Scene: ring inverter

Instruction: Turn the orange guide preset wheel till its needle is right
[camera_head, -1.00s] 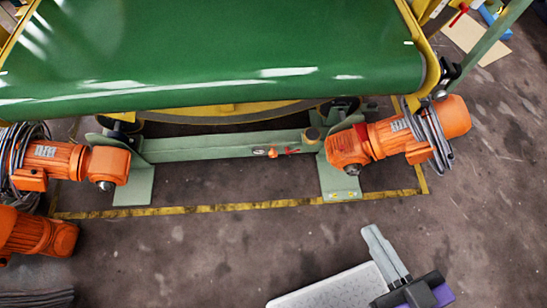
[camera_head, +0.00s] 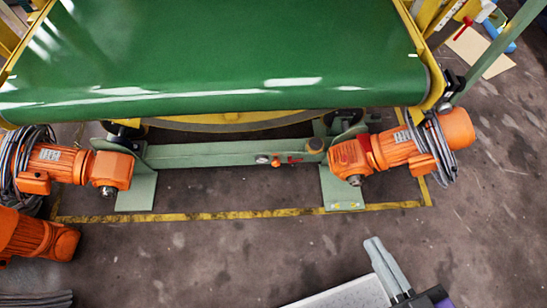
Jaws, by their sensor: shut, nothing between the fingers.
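A small orange knob (camera_head: 276,162), apparently the preset wheel, sits on the front of the green crossbeam (camera_head: 200,153) below the belt. A small round pale dial (camera_head: 262,160) is just left of it, and a red lever (camera_head: 295,160) is just right. The dial's needle is too small to read. My gripper (camera_head: 376,246) is at the bottom right, its two grey fingers together and empty. In the picture it is below and right of the knob, well apart from it.
The green conveyor belt (camera_head: 210,55) overhangs the beam. Orange motors stand at its left (camera_head: 65,168) and right (camera_head: 395,150), with coiled cables. A brass-coloured cap (camera_head: 315,145) is right of the lever. The floor (camera_head: 230,250) in front is clear past a yellow line (camera_head: 200,216).

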